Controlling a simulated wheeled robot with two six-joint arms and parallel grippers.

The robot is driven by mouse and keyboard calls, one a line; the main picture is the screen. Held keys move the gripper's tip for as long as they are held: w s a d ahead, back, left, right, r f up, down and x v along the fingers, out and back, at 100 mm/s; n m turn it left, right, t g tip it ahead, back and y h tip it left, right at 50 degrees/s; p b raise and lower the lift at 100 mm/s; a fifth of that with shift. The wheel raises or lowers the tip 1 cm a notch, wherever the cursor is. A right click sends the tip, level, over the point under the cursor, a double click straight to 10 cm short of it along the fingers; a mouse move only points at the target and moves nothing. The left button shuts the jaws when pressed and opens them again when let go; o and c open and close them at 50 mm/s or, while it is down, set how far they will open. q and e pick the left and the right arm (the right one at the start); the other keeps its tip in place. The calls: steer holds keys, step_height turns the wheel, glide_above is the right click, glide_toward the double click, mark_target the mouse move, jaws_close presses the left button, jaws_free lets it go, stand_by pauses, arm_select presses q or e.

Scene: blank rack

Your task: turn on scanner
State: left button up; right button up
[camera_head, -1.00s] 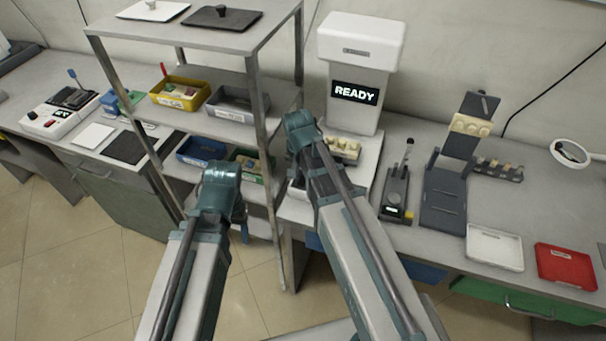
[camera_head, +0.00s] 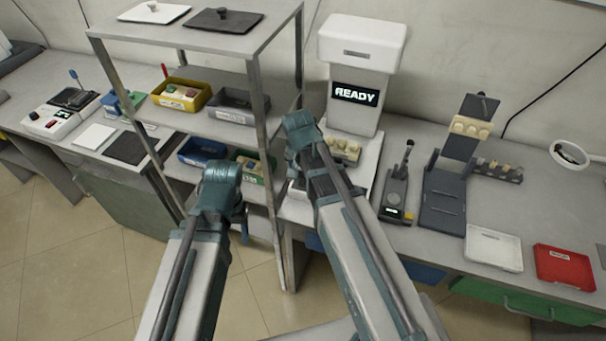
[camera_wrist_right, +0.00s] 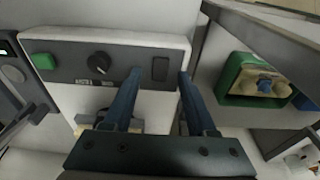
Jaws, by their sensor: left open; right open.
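The scanner (camera_head: 348,106) is a tall white machine with a lit display reading "READY" (camera_head: 356,93). Its base holds a tray of several pale pieces (camera_head: 342,149). The right wrist view shows a dark front panel (camera_wrist_right: 75,62) with a green button (camera_wrist_right: 43,61), a black knob (camera_wrist_right: 99,63) and a black rocker switch (camera_wrist_right: 160,68). My right gripper (camera_wrist_right: 157,76) is open, its two fingers on either side of the rocker switch; contact cannot be told. In the head view my right arm hides its fingers. My left gripper (camera_head: 244,234) is low before the rack, mostly hidden by its arm.
A metal rack (camera_head: 258,105) with bins stands left of the scanner, its post close to my arms. A green bin (camera_wrist_right: 255,82) sits right of the panel. A dark lever device (camera_head: 397,190), white tray (camera_head: 493,248) and red tray (camera_head: 564,266) lie to the right.

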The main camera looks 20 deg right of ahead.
mark_target(300, 190)
step_height(300, 190, up, 13)
steer(key=s+a+p, duration=0.1)
steer(key=p, duration=1.1)
steer(key=shift+s, duration=0.3)
steer(key=s+a+f+n+g+b, duration=0.1)
steer(key=s+a+f+n+b, duration=0.1)
steer(key=s+a+n, duration=0.7)
steer(key=s+n, duration=0.1)
steer(key=s, duration=0.2)
steer(key=shift+s+a+f+n+g, duration=0.15)
steer(key=shift+s+f+n+g, duration=0.1)
steer(key=shift+s+n+g, duration=0.05)
